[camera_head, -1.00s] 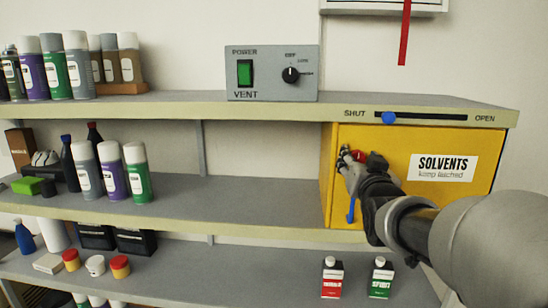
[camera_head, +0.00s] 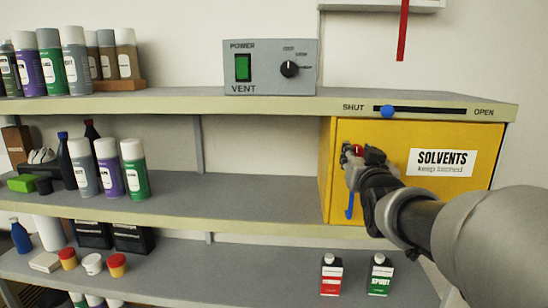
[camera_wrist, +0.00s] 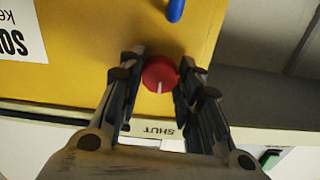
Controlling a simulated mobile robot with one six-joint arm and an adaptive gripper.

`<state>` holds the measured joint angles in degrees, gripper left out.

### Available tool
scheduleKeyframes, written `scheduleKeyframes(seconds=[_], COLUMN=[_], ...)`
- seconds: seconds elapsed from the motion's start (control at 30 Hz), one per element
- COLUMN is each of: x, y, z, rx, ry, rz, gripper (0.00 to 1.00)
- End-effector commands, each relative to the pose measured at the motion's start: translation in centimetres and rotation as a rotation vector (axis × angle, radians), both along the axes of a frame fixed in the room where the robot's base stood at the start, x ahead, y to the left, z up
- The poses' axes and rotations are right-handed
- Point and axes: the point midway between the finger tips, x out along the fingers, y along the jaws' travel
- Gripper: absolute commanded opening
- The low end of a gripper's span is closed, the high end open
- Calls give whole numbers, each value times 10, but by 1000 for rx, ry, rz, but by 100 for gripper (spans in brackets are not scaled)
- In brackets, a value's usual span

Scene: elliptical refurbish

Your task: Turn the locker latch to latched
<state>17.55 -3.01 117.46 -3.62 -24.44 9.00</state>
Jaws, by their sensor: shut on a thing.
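The locker latch is a red round knob (camera_wrist: 160,75) with a white mark, on the yellow locker door (camera_wrist: 100,30). In the wrist view the mark points down the picture, toward the SHUT label. My gripper (camera_wrist: 161,66) has one finger on each side of the knob and is shut on it. In the head view the knob (camera_head: 358,150) shows partly behind my gripper (camera_head: 350,156), at the upper left of the locker door (camera_head: 390,138). A blue handle (camera_head: 350,206) hangs below it. The door looks closed.
A blue slider (camera_head: 388,112) sits near the SHUT end of its slot above the locker. A grey vent box (camera_head: 270,68) stands on the top shelf. A red bottle (camera_head: 331,277) and a green bottle (camera_head: 380,277) stand below. Spray cans (camera_head: 108,168) are far left.

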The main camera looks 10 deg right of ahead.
Motion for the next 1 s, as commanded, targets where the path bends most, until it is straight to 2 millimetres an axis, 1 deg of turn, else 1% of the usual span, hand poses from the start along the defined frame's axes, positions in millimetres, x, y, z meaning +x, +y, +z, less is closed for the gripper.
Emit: scheduleKeyframes(seconds=[0.03,0.17,1.0], x=[0,0,0], y=[0,0,0], z=[-3,-5,-3], rx=[-29,-126,-890], ry=[3,31,256], rz=[1,0,0], gripper=[8,8,8])
